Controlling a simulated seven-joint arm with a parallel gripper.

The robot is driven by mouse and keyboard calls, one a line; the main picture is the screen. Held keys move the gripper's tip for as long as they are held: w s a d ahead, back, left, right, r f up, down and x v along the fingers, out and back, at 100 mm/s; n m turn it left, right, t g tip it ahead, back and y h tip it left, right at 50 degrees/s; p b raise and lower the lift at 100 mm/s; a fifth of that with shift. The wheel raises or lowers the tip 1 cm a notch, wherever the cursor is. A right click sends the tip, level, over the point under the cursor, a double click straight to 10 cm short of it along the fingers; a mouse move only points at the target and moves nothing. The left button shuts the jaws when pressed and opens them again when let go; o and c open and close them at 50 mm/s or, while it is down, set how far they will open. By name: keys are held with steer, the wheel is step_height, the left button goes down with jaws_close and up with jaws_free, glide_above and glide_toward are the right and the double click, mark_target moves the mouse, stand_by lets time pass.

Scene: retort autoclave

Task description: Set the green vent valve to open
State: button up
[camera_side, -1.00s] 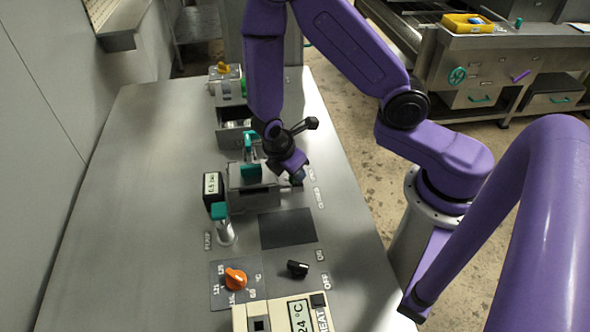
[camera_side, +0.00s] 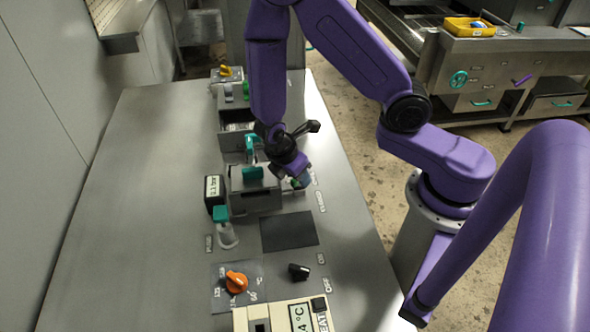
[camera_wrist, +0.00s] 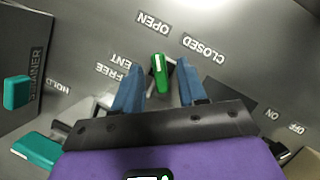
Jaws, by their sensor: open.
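The green vent valve handle (camera_wrist: 160,74) stands between the two blue fingertips of my gripper (camera_wrist: 157,84) in the wrist view. Gaps show on both sides of it, so the fingers are open around the handle without gripping it. Its white-marked end points roughly toward the upside-down OPEN label (camera_wrist: 152,20); the CLOSED label (camera_wrist: 204,48) lies to the right. In the side view my gripper (camera_side: 296,181) is low at the right side of the grey metal box, and only a small bit of green shows beneath it.
The grey box (camera_side: 256,196) with teal handles (camera_side: 252,174) stands just left of my gripper. The bench's left side is clear.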

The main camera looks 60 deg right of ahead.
steer(key=v, duration=1.7)
steer(key=shift+r, duration=0.25)
steer(key=s+d+r+m+y, duration=0.1)
steer(key=s+d+r+y, duration=0.1)
steer(key=s, duration=0.6)
steer(key=s+d+r+m+y, duration=0.2)
steer(key=s+d, duration=0.1)
steer(key=s, duration=0.6)
steer(key=shift+m+t+y, duration=0.3)
steer(key=shift+t+y, duration=0.1)
